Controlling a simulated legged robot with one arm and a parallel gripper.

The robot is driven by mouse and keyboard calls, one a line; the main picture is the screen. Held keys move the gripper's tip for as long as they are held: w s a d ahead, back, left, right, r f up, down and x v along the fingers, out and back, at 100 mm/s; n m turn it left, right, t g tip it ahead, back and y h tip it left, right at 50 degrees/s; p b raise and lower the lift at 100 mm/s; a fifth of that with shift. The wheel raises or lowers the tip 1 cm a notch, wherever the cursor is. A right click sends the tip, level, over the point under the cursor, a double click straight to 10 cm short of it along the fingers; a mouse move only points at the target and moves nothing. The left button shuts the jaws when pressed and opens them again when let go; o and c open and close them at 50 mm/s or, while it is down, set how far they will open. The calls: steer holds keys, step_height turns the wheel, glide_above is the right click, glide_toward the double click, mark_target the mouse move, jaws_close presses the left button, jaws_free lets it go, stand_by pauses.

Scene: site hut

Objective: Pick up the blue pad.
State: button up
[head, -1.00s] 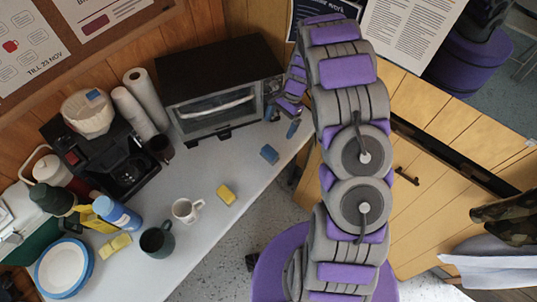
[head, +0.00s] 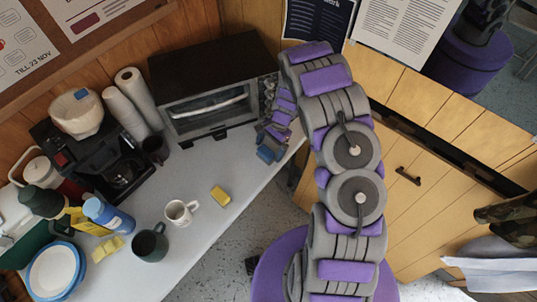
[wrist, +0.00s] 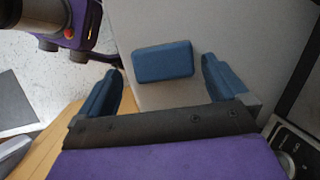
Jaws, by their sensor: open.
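The blue pad (wrist: 163,62) lies flat on the pale worktop (wrist: 220,30) near its edge, in the wrist view. My gripper (wrist: 162,80) is open, with one blue-tipped finger to each side of the pad and a gap on both sides. Nothing is held. In the head view my gripper (head: 271,146) is low over the worktop in front of the toaster oven. There the blue fingertips and the pad run together, and I cannot clearly part them.
The toaster oven (head: 212,92) stands close behind my gripper. A coffee maker (head: 105,165) stands further left. The worktop between the yellow pad and my gripper is clear.

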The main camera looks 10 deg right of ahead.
mark_target(264, 151)
steer(key=shift+s+a+f, duration=0.15)
steer(key=shift+a+f, duration=0.65)
steer(key=shift+a, duration=0.5)
steer(key=shift+c, duration=0.7)
steer(key=shift+d, duration=0.75)
steer(key=c, duration=0.6)
steer(key=shift+a, duration=0.2)
steer(key=shift+c, duration=1.1)
steer(key=shift+a+r, duration=0.1)
steer(key=shift+a, duration=0.3)
steer(key=shift+d+r, duration=0.15)
steer(key=shift+r, duration=0.4)
steer(key=shift+s+p+v, duration=0.1)
steer(key=shift+p+v, duration=0.2)
steer(key=shift+v, duration=0.3)
steer(key=shift+s+p+v, duration=0.15)
steer(key=shift+p+v, duration=0.1)
steer(key=shift+v, duration=0.4)
steer(key=s+d+p, duration=0.1)
steer(key=s+d, duration=0.2)
steer(key=s, duration=0.4)
steer(key=s+d+r+p, duration=0.1)
steer(key=s+d, duration=0.2)
steer(key=s, duration=0.4)
steer(key=shift+d+r, duration=0.25)
steer(key=shift+d, duration=0.15)
steer(key=shift+s, duration=0.15)
